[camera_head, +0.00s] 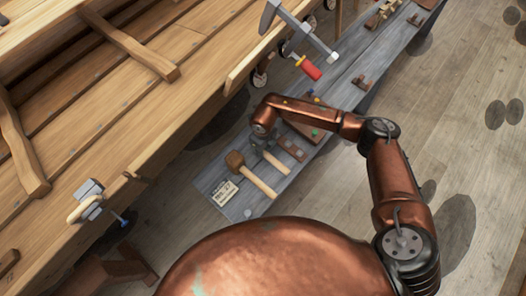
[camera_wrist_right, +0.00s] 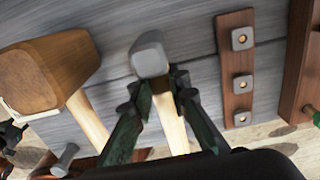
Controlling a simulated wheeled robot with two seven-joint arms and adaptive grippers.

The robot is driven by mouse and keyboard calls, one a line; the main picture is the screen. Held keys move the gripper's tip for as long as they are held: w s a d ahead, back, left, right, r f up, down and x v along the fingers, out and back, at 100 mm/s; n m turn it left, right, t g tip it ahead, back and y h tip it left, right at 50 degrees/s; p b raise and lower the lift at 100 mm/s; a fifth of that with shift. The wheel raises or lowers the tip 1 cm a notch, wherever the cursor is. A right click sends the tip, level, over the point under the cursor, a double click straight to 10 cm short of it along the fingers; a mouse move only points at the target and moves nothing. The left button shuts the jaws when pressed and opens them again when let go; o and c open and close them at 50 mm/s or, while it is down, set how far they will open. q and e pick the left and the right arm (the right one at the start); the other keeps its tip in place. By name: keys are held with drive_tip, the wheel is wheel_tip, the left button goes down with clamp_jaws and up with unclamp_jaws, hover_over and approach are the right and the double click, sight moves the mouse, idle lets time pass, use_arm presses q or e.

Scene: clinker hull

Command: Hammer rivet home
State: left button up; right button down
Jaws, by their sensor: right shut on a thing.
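A hammer with a grey metal head (camera_wrist_right: 150,56) and a pale wooden handle lies along the grey bench plank. My right gripper (camera_wrist_right: 160,92) is shut around its handle just below the head. In the head view the right gripper (camera_head: 262,140) is small and partly hidden by my arm, and the hammer handle (camera_head: 274,162) shows beside it. I cannot tell whether the hammer is clear of the plank. A small grey pin with a flat head (camera_wrist_right: 66,156) shows at the lower left of the wrist view; I cannot tell whether it is a rivet. My left gripper is not in view.
A wooden mallet (camera_head: 236,160) lies left of the hammer, near a written card (camera_head: 224,191). A brown strip with metal fittings (camera_wrist_right: 238,70) is to the right. The plank hull (camera_head: 120,100) fills the upper left. A clamp with a red handle (camera_head: 308,68) stands at its edge.

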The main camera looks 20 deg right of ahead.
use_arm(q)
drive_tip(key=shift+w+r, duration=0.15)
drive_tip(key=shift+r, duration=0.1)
use_arm(e)
drive_tip(key=shift+r, duration=0.35)
